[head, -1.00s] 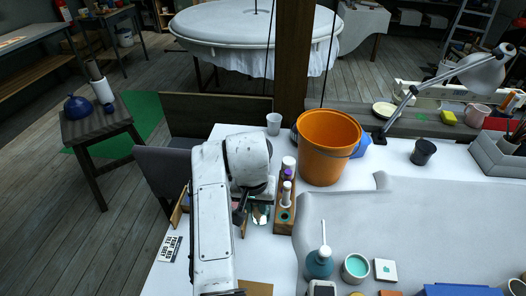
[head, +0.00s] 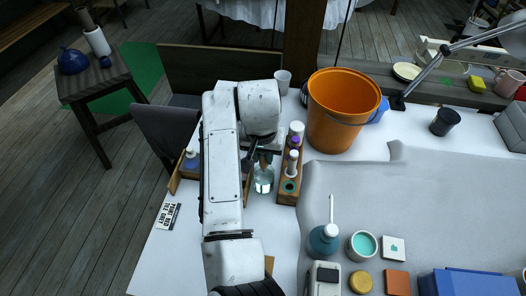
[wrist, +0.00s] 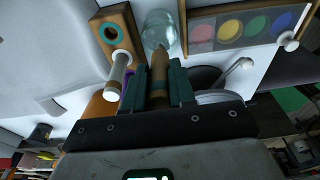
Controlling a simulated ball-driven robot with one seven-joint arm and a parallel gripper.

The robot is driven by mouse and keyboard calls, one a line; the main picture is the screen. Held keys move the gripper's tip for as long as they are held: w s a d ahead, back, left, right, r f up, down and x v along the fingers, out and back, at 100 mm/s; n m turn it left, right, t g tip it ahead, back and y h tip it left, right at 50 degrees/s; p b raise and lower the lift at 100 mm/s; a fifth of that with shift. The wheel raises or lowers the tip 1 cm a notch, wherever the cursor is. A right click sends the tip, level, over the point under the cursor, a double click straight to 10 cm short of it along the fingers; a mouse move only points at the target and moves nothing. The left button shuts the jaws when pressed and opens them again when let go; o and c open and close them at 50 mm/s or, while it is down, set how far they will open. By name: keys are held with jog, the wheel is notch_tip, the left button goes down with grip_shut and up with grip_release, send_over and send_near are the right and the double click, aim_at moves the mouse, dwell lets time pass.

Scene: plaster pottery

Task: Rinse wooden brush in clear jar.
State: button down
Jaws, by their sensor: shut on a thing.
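My gripper (head: 264,152) is shut on the wooden brush (wrist: 157,82), whose brown handle sits between the two dark green fingers in the wrist view. In the head view the brush (head: 265,164) points down over the clear jar (head: 263,182). The jar looks like glass with pale liquid low in it, and it also shows in the wrist view (wrist: 161,28). The brush's lower end overlaps the jar's mouth in both views. I cannot tell how deep the tip is or whether it touches the glass.
A wooden rack (head: 289,187) with white-capped bottles stands close right of the jar. A paint palette (wrist: 245,30) lies on the jar's other side. An orange bucket (head: 343,112) stands behind the rack.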

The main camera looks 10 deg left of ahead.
aim_at(263, 165)
jog(key=shift+f+b, duration=0.95)
jog(key=shift+f, duration=1.4)
jog(key=shift+s+p, duration=0.2)
jog(key=shift+p, duration=0.4)
